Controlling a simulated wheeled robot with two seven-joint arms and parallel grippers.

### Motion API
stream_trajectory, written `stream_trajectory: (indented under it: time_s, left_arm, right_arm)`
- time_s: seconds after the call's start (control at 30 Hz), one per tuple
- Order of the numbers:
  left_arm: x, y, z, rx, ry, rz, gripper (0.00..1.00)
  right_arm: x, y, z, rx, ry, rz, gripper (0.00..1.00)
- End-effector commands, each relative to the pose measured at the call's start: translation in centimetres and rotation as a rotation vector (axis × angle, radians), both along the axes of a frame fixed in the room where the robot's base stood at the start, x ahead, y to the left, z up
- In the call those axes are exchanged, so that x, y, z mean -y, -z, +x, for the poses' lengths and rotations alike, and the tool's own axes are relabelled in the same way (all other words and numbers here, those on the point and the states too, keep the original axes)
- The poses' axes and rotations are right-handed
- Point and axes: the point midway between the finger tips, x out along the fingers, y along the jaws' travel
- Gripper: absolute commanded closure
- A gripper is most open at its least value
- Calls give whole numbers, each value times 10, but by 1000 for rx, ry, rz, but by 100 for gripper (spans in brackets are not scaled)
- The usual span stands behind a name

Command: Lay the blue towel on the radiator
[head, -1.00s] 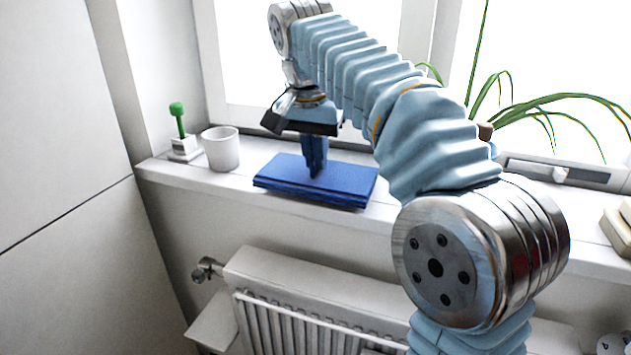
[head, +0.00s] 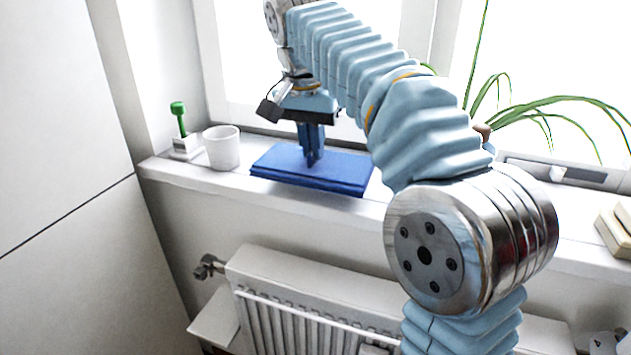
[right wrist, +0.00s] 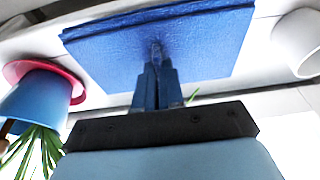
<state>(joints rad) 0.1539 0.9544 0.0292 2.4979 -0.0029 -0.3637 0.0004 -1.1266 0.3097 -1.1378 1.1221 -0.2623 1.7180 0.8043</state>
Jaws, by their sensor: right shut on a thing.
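The blue towel (head: 340,172) is folded flat on the windowsill in the head view. It also fills the top middle of the right wrist view (right wrist: 205,50). My right gripper (head: 312,163) points down at the middle of the towel, and its fingers are shut on a small pinch of the cloth, as the right wrist view shows at the fingertips (right wrist: 157,62). The white radiator (head: 300,275) is below the sill, partly hidden by my right arm. My left gripper is out of view.
A white cup (head: 221,148) and a green-handled brush in a holder (head: 181,135) stand left of the towel. A potted plant (head: 545,105) is at the right, partly behind my arm. A radiator valve (head: 208,267) sticks out at the radiator's left end.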

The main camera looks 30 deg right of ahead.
Motion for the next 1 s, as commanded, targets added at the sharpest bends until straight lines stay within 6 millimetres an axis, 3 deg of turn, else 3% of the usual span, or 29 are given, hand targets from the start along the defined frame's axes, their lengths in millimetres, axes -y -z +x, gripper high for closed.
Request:
stream_trajectory:
  time_s: [0.37, 1.0]
  left_arm:
    - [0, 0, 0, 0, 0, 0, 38]
    - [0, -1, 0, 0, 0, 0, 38]
  right_arm:
    - [0, -3, 0, 2, 1, 0, 100]
    - [0, -50, 0, 1, 1, -1, 100]
